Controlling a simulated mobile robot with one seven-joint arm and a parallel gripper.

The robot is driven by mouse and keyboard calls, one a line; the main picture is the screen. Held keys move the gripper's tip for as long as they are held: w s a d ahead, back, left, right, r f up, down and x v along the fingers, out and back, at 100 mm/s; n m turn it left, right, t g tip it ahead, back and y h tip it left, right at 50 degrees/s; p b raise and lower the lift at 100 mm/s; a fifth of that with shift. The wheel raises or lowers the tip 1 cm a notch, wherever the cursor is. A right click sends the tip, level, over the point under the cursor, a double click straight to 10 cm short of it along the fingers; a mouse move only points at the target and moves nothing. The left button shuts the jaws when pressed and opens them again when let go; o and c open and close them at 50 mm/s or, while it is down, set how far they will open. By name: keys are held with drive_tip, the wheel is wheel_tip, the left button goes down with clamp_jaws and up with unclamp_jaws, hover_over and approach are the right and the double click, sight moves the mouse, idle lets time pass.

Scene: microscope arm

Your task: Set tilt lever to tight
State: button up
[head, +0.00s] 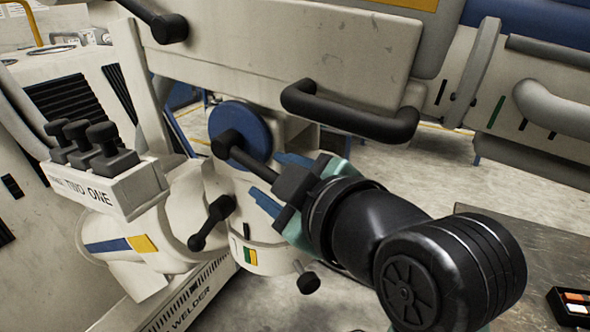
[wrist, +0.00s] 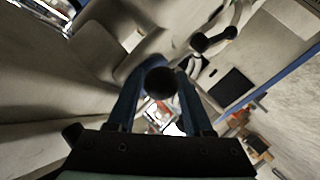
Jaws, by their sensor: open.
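A black lever (head: 245,156) runs from a thick hub in front of a blue disc (head: 258,122) toward my gripper (head: 266,175). My gripper is open, with one blue finger on each side of this lever. In the wrist view a round black knob (wrist: 158,82) sits between the two fingers of my gripper (wrist: 160,76); I cannot tell whether either finger touches it. A second black lever (head: 212,222) stands on the pale arm housing to the lower left. No label shows which one is the tilt lever.
A curved black handle (head: 350,118) hangs above and right of my gripper. A box with several black switches (head: 100,150) is at left. A small black knob (head: 308,283) is below my gripper. A dark table (head: 530,245) is at right.

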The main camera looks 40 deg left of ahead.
clamp_jaws()
idle(1.4)
